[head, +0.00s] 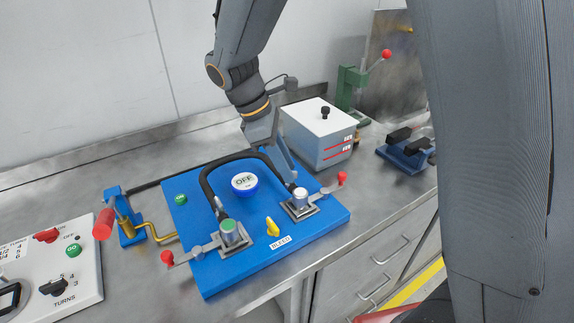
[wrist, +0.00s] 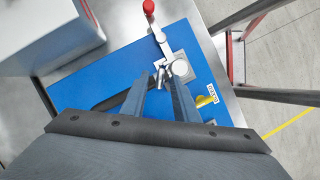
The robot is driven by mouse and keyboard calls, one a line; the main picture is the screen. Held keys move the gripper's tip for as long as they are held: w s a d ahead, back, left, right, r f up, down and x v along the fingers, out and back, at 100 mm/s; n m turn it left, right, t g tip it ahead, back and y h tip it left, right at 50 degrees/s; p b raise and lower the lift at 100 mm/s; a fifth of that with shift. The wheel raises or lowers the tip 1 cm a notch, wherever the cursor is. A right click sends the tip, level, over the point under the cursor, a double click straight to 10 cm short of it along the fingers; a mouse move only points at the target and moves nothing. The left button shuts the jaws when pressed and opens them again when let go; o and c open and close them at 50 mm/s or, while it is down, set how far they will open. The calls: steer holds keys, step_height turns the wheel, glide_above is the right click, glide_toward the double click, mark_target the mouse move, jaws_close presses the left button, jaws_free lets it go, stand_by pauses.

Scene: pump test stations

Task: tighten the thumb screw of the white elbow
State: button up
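The white elbow (head: 300,198) stands at the right of the blue board (head: 325,222), on a grey plate with a red-tipped lever. A black hose enters it. It also shows in the wrist view as a round pale cap (wrist: 180,68). A small silvery piece (wrist: 160,76), probably its thumb screw, sticks out beside the cap. My gripper (head: 290,182) reaches down just behind the elbow. In the wrist view my gripper (wrist: 158,79) has its fingers apart, tips on either side of the small piece. I see a gap there, but contact is hard to judge.
A green-capped elbow (head: 230,230) holds the hose's other end. A yellow bleed knob (head: 272,227) sits between the elbows. The red lever knob (head: 342,177) stands close right of the white elbow. A white box (head: 318,138) stands behind the board.

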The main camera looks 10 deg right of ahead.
steer(key=shift+d+f, duration=0.2)
steer(key=shift+f, duration=0.2)
jaws_close()
steer(key=shift+m+p, duration=0.35)
steer(key=shift+m, duration=0.05)
steer(key=m+g+p, duration=0.1)
steer(key=m, duration=0.1)
steer(key=m+p, duration=0.2)
steer(key=shift+w+d+r+m+g+y, duration=0.1)
steer(key=shift+m+g+y, duration=0.3)
steer(key=m+y+p, duration=0.1)
steer(key=m, duration=0.1)
steer(key=m+g+p, duration=0.1)
steer(key=m, duration=0.2)
steer(key=shift+w+d+m+y, duration=0.1)
steer(key=shift+m+y, duration=0.2)
steer(key=shift+y, duration=0.1)
